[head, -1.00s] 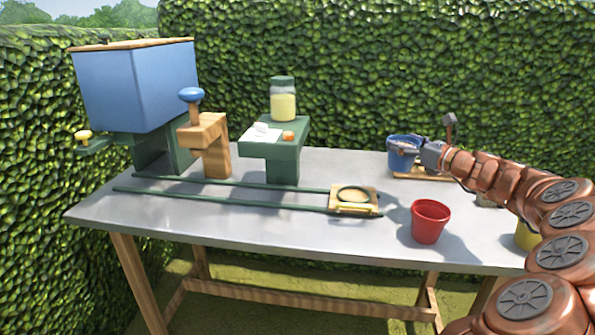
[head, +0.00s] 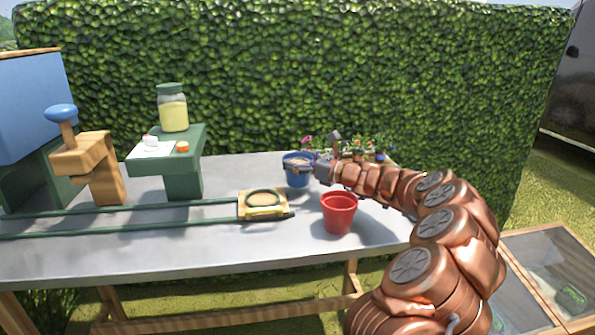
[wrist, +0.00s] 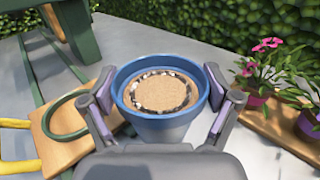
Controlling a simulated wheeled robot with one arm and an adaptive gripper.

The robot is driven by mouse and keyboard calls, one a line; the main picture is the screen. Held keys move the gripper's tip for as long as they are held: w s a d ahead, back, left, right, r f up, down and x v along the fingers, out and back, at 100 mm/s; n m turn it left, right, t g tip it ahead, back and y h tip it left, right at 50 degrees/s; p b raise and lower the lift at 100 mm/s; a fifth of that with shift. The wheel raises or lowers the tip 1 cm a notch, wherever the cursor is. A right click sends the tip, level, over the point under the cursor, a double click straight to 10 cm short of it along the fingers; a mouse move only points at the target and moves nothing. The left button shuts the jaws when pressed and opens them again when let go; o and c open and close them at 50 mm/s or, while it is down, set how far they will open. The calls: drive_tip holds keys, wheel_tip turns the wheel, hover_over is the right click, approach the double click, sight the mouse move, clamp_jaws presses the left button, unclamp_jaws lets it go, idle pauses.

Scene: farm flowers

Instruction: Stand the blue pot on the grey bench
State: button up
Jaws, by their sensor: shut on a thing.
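The blue pot (head: 297,179) is upright over the back part of the grey bench (head: 225,232). My gripper (head: 313,171) is shut on it, coming from the right. In the wrist view the pot (wrist: 160,127) sits between the two fingers of my gripper (wrist: 160,92), one on each side of its rim. The pot holds brown soil with a ring of dark and pale bits. Its base is hidden in the wrist view, and I cannot tell whether it touches the bench top.
A red pot (head: 339,214) stands in front. A wooden board (head: 262,208) with a green loop lies to the left. Flowering plants stand on a wooden tray (wrist: 262,128) to the right. A green stand (head: 182,178) with a jar is farther left. Bare bench shows around the blue pot.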

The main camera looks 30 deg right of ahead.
drive_tip(key=shift+f, duration=1.25)
drive_tip(key=o, duration=1.1)
drive_tip(key=shift+f, duration=0.1)
drive_tip(key=shift+s+d, duration=0.15)
drive_tip(key=shift+s, duration=0.25)
drive_tip(key=shift+p+v, duration=0.4)
drive_tip(key=shift+v, duration=2.95)
